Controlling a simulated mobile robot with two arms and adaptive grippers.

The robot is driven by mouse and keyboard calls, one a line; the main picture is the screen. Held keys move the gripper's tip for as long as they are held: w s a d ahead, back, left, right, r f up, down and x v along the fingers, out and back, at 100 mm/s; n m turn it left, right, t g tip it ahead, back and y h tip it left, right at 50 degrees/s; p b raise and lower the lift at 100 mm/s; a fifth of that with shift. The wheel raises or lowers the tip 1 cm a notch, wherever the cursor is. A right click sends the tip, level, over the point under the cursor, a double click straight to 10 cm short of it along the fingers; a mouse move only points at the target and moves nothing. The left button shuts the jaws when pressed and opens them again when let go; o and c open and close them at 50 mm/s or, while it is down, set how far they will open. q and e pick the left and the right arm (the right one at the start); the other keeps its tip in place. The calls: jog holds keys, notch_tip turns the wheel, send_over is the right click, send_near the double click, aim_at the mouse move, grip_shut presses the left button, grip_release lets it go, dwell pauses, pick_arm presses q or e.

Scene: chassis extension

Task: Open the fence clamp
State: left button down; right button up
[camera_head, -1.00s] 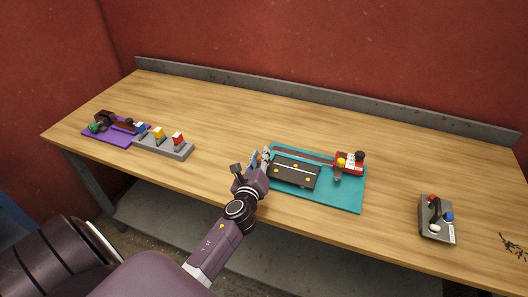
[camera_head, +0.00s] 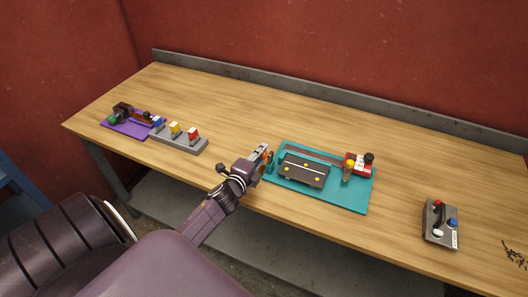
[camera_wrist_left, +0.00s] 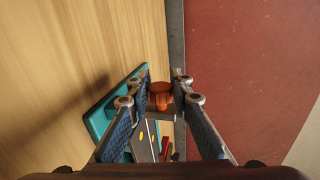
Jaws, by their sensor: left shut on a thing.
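The teal board (camera_head: 345,200) lies on the bench, carrying a dark block with yellow dots (camera_head: 304,170) and a long brown rail (camera_head: 312,151) behind it. An orange knob (camera_wrist_left: 160,94) sits at the board's left end, on a dark part that looks like the clamp of the fence. My left gripper (camera_head: 265,153) is at that end; in the left wrist view its two fingers (camera_wrist_left: 158,82) stand on either side of the knob, shut on it. The fingers hide much of the clamp in the head view. My right gripper is not in view.
A grey block with coloured switches (camera_head: 180,142) and a purple board (camera_head: 118,130) lie left. A grey control box (camera_head: 441,225) lies right. The bench behind is clear.

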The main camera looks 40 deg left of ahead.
pick_arm(q)
jog(key=shift+s+a+f+n+h, duration=0.1)
jog(key=shift+a+f+n+h, duration=0.25)
jog(key=shift+n, duration=0.45)
jog(key=c, duration=1.7)
grip_release()
jog(key=shift+s, duration=0.1)
jog(key=v, duration=1.2)
jog(key=shift+f, duration=0.1)
